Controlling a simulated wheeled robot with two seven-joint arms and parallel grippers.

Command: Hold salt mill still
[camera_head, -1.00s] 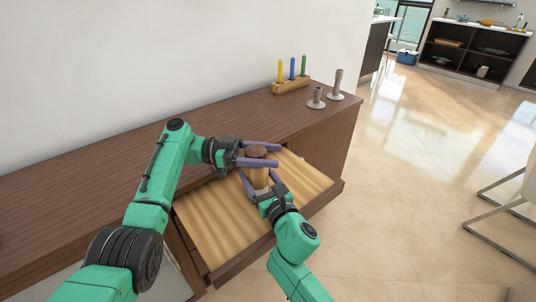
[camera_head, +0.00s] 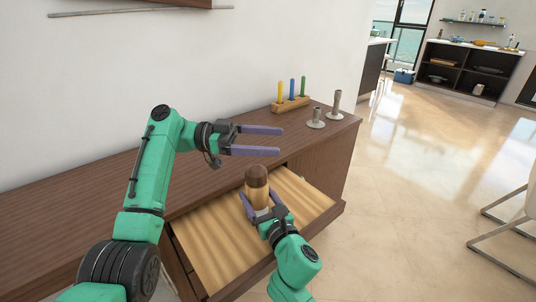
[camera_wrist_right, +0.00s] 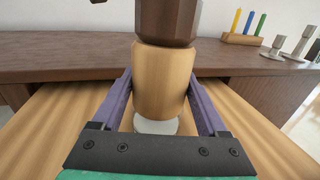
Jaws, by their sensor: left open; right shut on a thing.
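The salt mill (camera_head: 257,190) has a dark brown faceted top, a light wooden body and a pale base. It is upright above the open drawer (camera_head: 205,240); I cannot tell whether its base touches the drawer bottom. My right gripper (camera_head: 257,207) is shut on its lower body, one finger on each side, as the right wrist view shows with the mill (camera_wrist_right: 163,80) between the fingers (camera_wrist_right: 160,100). My left gripper (camera_head: 282,141) is open and empty, above and behind the mill, apart from it.
The drawer sticks out of a dark wooden sideboard (camera_head: 100,200). On its top stand a wooden holder with coloured candles (camera_head: 291,104) and two grey candlesticks (camera_head: 316,118). The sideboard top left of them is clear. A pale chair (camera_head: 515,210) stands at the right.

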